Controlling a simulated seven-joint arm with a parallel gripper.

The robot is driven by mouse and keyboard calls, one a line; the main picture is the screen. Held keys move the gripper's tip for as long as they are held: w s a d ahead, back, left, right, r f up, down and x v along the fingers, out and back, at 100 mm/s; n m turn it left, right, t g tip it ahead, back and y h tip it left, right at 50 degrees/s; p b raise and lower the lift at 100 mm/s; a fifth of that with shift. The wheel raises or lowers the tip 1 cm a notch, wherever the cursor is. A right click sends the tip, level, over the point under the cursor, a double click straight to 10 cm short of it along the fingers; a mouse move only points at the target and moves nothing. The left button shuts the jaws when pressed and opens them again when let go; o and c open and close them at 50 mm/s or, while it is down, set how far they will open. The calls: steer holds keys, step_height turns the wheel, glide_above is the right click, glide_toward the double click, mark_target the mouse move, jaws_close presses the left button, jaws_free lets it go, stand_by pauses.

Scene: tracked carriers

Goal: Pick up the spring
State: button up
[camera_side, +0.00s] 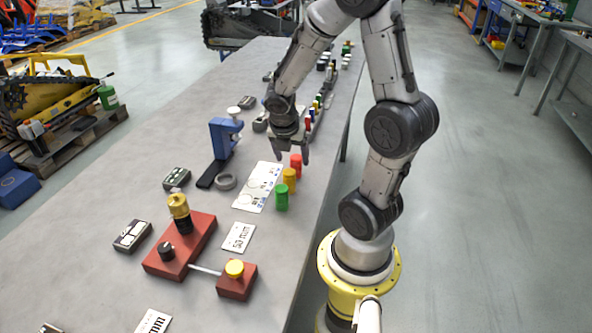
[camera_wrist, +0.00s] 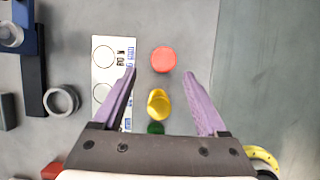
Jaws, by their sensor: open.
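I cannot make out a coiled spring for certain in either view. My gripper (camera_side: 291,152) is open and empty, pointing down above the table near a row of three coloured cylinders. The red cylinder (camera_side: 296,166) is nearest to it, the yellow one (camera_side: 290,180) is in the middle and the green one (camera_side: 281,198) is nearest the camera. In the wrist view the open fingers (camera_wrist: 160,72) lie either side of the red cylinder (camera_wrist: 163,59) and the yellow one (camera_wrist: 158,105). The green one (camera_wrist: 155,128) is partly hidden by my gripper body.
A white printed card (camera_side: 258,187) lies left of the cylinders. A grey ring (camera_side: 225,182) and a blue stand (camera_side: 224,139) are further left. Red blocks (camera_side: 237,283) joined by a rod stand in front. A row of small parts (camera_side: 316,108) stands behind my gripper.

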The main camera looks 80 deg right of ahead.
mark_target(295, 160)
steer(key=x, duration=0.3)
steer(key=shift+s+d+f, duration=0.15)
steer(key=shift+s+d, duration=0.05)
steer(key=shift+d, duration=0.2)
steer(key=shift+d+f, duration=0.25)
steer(key=shift+f, duration=0.45)
jaws_close()
